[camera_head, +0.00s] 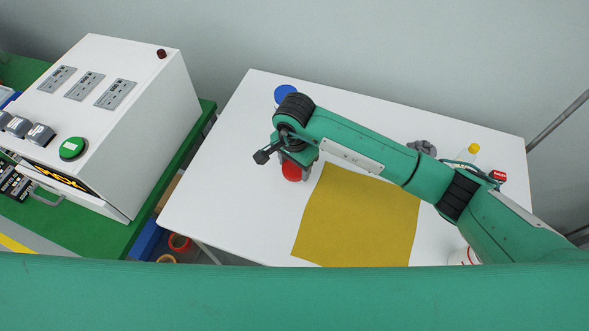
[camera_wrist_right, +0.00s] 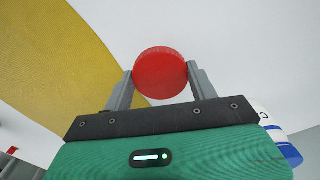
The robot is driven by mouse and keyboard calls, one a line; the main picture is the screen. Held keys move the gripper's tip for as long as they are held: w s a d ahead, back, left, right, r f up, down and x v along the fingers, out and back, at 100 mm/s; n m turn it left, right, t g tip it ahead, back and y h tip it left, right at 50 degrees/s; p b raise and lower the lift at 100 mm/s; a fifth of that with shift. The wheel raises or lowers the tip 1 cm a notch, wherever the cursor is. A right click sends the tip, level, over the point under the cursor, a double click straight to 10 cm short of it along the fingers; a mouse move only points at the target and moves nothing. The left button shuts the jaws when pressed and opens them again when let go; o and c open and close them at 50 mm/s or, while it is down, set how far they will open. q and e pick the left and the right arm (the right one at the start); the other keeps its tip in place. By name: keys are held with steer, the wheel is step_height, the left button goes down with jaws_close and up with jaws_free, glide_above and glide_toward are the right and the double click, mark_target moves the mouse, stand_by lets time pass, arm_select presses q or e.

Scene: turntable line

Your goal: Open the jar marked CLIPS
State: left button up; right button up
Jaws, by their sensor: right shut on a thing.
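My right gripper (camera_head: 296,162) is over the left part of the white table. It is shut on a round red lid (camera_wrist_right: 160,74), with one grey finger on each side of it. The red lid (camera_head: 291,172) also shows just below the gripper in the head view. The jar body under it is hidden, and no CLIPS marking can be read. A blue-lidded jar (camera_head: 285,93) stands behind the gripper, near the table's back edge. Its blue and white side appears in the right wrist view (camera_wrist_right: 284,146). My left gripper is not in view.
A mustard mat (camera_head: 355,220) lies right of the red lid. A grey object (camera_head: 422,147), a yellow-capped item (camera_head: 473,149) and a red item (camera_head: 498,176) lie at the right, near my arm. A white control box (camera_head: 150,120) stands left. The table's left front is clear.

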mark_target(295, 168)
step_height(295, 168, down, 3)
steer(key=shift+f+p, duration=0.2)
steer(key=shift+p, duration=0.1)
steer(key=shift+f, duration=0.1)
steer(key=shift+f, duration=0.1)
steer(key=o, duration=1.1)
